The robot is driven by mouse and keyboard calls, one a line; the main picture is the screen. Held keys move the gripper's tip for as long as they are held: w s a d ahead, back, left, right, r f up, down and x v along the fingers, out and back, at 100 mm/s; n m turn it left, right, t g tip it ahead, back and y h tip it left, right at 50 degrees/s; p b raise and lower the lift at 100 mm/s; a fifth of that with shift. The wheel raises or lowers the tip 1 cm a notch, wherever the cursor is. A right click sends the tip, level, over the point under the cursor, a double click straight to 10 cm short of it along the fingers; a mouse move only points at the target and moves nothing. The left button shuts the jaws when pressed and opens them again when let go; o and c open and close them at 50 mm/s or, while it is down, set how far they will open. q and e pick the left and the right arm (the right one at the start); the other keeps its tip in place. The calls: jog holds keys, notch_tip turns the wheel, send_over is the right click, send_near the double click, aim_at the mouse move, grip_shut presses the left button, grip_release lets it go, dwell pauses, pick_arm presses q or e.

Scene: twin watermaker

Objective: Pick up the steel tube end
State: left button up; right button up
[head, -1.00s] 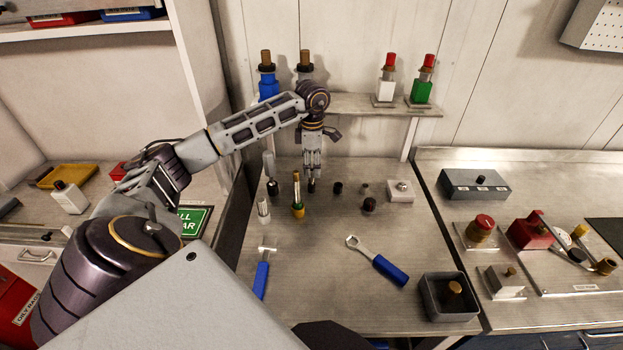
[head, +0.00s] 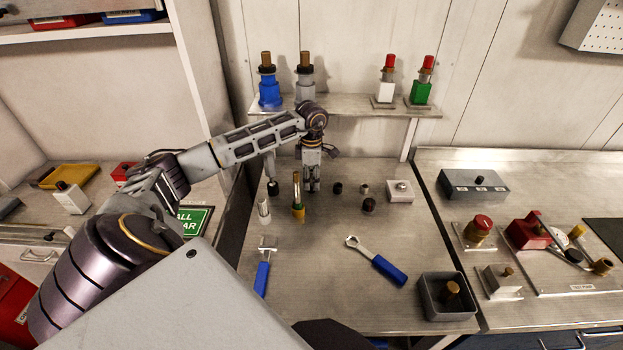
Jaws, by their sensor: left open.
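My left gripper (head: 312,186) points straight down at the back of the bench, its open fingers low near the bench top. A small piece that stood below it is now mostly hidden by the fingers; I cannot tell whether they touch it. To its right stand a small dark cylinder (head: 338,188), a small steel-coloured piece (head: 364,189) and a brown-black piece (head: 368,206). I cannot tell for certain which small piece is the steel tube end. My right gripper is not in view.
A yellow-based upright tool (head: 298,211) stands close left of the gripper, with a pale cylinder (head: 264,212) beyond. A blue-handled wrench (head: 388,270) and a grey bin (head: 447,312) lie nearer. A shelf (head: 350,106) with bottles is above.

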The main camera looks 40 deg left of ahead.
pick_arm(q)
jog(key=shift+c, duration=0.4)
grip_shut()
jog(key=shift+r, duration=0.2)
notch_tip(320, 180, up, 18)
jog(key=shift+f+b, duration=0.2)
jog(key=shift+b, duration=0.15)
dwell(0.8)
jog(key=c, duration=0.6)
grip_release()
grip_shut()
